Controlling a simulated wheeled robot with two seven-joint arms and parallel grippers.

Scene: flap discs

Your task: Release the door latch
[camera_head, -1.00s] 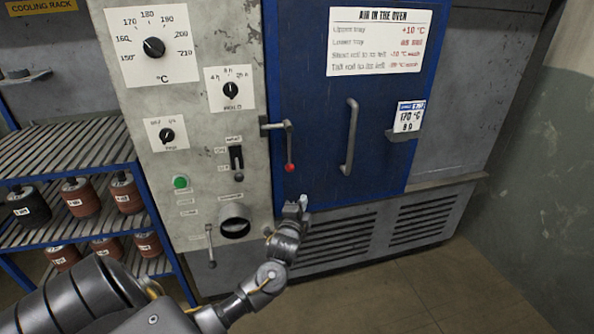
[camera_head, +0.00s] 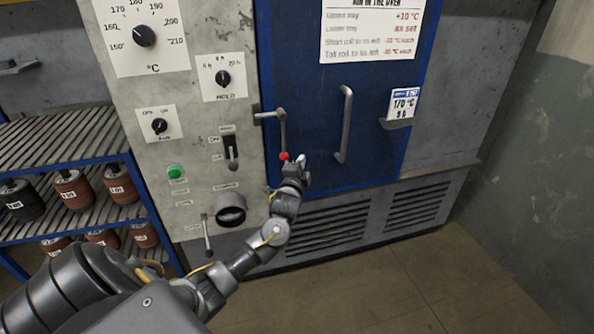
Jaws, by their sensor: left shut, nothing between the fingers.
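The door latch (camera_head: 283,130) is a grey lever at the left edge of the blue oven door (camera_head: 313,95). Its arm hangs down and ends in a red knob (camera_head: 284,156). My left gripper (camera_head: 297,162) is shut and empty, just below and right of the red knob. It overlaps or nearly meets the knob in the picture; I cannot tell whether they touch. The door looks closed. A vertical grey door handle (camera_head: 345,125) is to the right of the latch. My right gripper is not in view.
The control panel (camera_head: 190,120) with dials, a switch and a green button (camera_head: 174,172) is left of the door. A rack (camera_head: 60,148) with several rolls stands at the left. A vent grille (camera_head: 335,228) is below the door. The floor (camera_head: 400,275) at the right is clear.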

